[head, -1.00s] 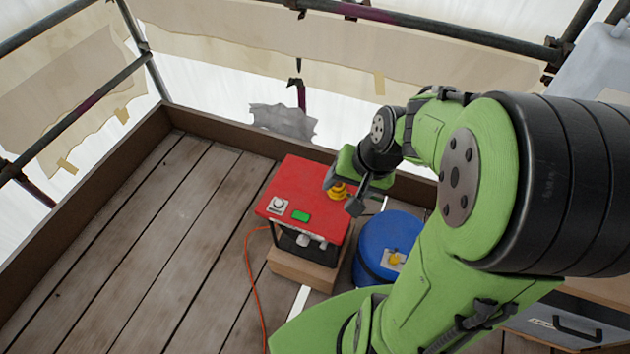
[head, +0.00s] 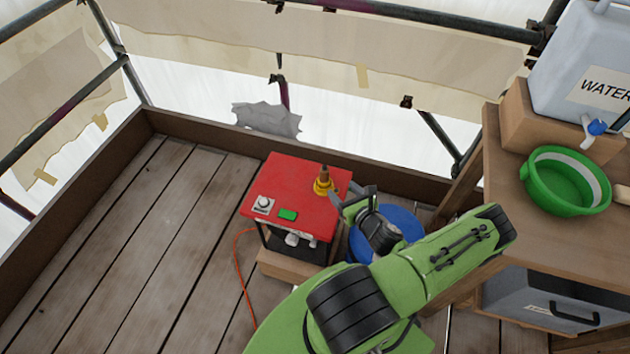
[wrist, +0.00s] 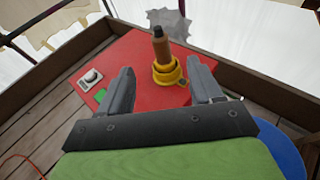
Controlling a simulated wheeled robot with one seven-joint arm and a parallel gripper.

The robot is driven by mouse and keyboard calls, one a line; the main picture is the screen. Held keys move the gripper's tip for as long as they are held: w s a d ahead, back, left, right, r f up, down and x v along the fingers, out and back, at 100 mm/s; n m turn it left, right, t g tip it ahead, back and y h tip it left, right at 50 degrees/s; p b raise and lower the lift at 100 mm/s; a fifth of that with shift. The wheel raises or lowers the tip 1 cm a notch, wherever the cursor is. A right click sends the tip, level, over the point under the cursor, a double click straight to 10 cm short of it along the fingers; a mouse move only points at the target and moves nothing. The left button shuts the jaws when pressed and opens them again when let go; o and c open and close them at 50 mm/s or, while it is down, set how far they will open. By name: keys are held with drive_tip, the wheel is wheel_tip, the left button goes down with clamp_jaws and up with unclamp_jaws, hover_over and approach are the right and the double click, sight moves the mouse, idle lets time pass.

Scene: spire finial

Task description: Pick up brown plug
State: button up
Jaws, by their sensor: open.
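The brown plug (head: 324,172) stands upright in a yellow socket ring (head: 323,188) on top of a red box (head: 283,183). In the wrist view the plug (wrist: 161,45) rises from the yellow ring (wrist: 168,73), toward the far side of the red top. My gripper (head: 352,196) is open and empty, just to the right of the yellow ring in the head view. In the wrist view its two fingers (wrist: 163,88) are spread apart, with the plug and ring beyond and between them. The fingers do not appear to touch the plug.
The red box has a knob (head: 263,204) and a green button (head: 288,214). A blue drum (head: 404,222) stands to its right, partly behind my arm. A wooden bench (head: 500,185) holds a green bowl (head: 566,181) and a water container (head: 580,65). The left planks are clear.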

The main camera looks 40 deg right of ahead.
sight(322, 168)
drive_tip(key=b+x, duration=0.3)
drive_tip(key=x, duration=1.2)
drive_tip(key=shift+f, duration=0.15)
drive_tip(key=shift+s, duration=0.1)
drive_tip(key=c, duration=1.1)
